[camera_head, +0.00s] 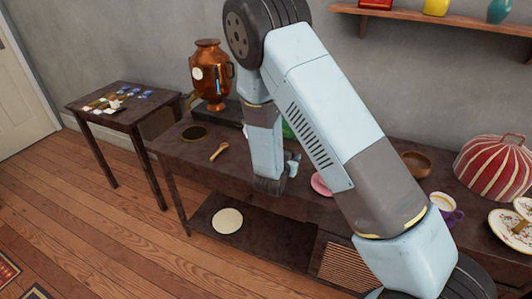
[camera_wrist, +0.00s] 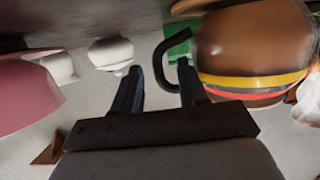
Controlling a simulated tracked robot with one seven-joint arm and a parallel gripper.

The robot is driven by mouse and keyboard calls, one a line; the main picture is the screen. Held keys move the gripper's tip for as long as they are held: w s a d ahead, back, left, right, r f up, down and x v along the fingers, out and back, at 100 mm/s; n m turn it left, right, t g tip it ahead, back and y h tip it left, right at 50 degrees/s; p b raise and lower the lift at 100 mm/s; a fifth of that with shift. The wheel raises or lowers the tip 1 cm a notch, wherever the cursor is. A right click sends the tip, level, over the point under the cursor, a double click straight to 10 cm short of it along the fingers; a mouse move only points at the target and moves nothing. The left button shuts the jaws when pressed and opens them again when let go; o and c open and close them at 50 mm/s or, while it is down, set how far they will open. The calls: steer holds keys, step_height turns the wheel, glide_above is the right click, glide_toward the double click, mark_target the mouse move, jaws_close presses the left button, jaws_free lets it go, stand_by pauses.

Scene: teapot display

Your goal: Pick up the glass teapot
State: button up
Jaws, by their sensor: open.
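I cannot pick out the glass teapot for certain in either view. In the wrist view, my gripper (camera_wrist: 158,80) is open, its two dark fingers apart. A dark curved handle (camera_wrist: 160,60) shows around the gap between the fingertips; I cannot tell if it touches them. Just right of the fingers is a large rounded brown vessel (camera_wrist: 250,45) with yellow and red bands. A pale, blurred shape (camera_wrist: 307,100) is cut off at the right edge. In the head view, my arm hangs over the long table and hides my fingertips and what is near them.
The long dark table (camera_head: 185,152) holds a copper urn (camera_head: 208,75), a wooden spoon (camera_head: 218,151), a wooden bowl (camera_head: 417,163), a purple cup (camera_head: 445,208) and a striped red dome (camera_head: 495,165). In the wrist view, white pieces (camera_wrist: 110,54) and a pink object (camera_wrist: 25,95) lie left.

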steer(key=shift+w, duration=0.15)
jaws_close()
stand_by(1.4)
